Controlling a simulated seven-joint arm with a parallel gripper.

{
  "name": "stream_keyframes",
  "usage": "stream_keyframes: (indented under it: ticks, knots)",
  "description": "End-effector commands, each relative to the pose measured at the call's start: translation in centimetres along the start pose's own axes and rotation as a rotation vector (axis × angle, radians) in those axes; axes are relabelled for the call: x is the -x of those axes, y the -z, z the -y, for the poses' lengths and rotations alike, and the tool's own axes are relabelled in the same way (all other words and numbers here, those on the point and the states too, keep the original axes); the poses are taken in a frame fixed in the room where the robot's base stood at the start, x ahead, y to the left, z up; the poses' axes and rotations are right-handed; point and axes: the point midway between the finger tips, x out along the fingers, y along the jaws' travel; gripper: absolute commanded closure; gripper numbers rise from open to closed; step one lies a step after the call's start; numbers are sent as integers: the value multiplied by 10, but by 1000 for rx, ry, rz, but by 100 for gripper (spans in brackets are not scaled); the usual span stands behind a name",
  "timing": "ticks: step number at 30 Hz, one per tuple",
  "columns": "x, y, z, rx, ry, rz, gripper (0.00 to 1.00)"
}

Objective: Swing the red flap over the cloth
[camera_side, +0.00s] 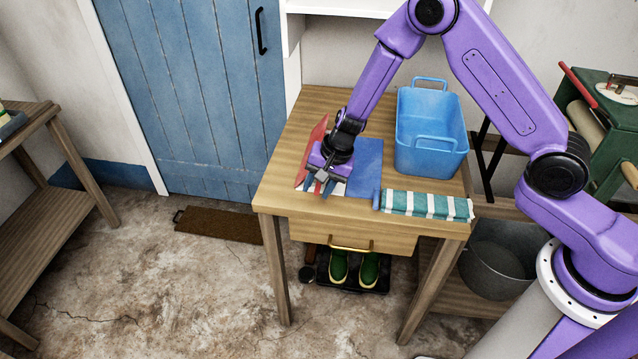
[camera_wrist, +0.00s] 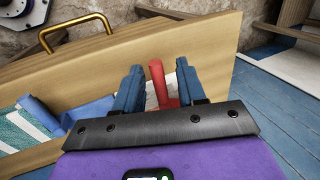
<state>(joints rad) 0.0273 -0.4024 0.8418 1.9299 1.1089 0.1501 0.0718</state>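The cloth lies on the wooden table, with a flat blue panel (camera_side: 367,162) on its right side. A red, white and blue patterned part shows below my gripper, partly hidden by it. The red flap (camera_side: 312,149) stands tilted up at the cloth's left side; its lower part is hidden behind my gripper. My gripper (camera_side: 325,181) is low over the cloth, beside the flap. In the wrist view its two fingers are apart, with the red flap (camera_wrist: 158,80) showing between them and pale slivers beside it. I see no firm contact.
A blue basket (camera_side: 431,150) stands at the table's back right. A rolled teal-and-white striped cloth (camera_side: 427,205) lies at the front right. The wooden table (camera_side: 283,185) has bare room on the left and a drawer with a brass handle (camera_side: 352,248) in front.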

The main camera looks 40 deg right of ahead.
Motion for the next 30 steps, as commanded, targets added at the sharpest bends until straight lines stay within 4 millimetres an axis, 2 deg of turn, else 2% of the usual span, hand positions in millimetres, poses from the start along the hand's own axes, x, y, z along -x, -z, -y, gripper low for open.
stream_keyframes:
  ticks: [8, 30]
  knots:
    - [16, 2, 2, -2, 5, -3, 60]
    - [130, 1, 1, 1, 5, -3, 60]
